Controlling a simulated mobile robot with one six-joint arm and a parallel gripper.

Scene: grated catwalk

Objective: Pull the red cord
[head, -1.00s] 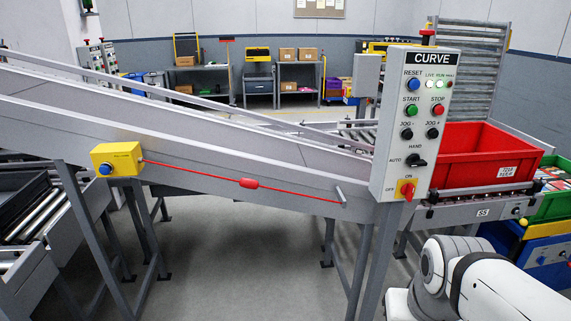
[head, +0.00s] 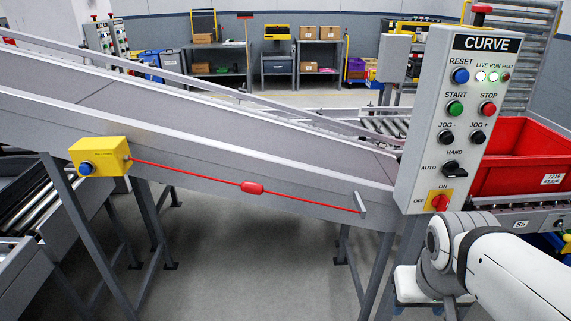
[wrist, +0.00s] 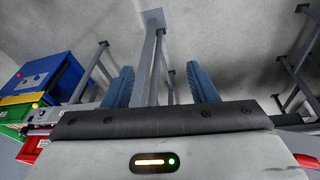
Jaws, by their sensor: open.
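The red cord (head: 200,173) runs in the head view from a yellow switch box (head: 101,158) at the left to a metal post (head: 361,202) at the right, along the side of the sloping conveyor. A red grip (head: 252,188) sits near the cord's middle. The box has a blue button (head: 86,168). In the wrist view my gripper (wrist: 157,85) has two blue fingers spread apart with nothing between them. The gripper is outside the head view, where only my white arm shows at the lower right. The cord is not clearly visible in the wrist view.
A grey control panel marked CURVE (head: 460,120) stands right of the cord, close to my arm. A red bin (head: 515,160) is on the conveyor behind it. Metal legs (head: 150,225) stand under the conveyor. The grey floor (head: 255,265) below the cord is open.

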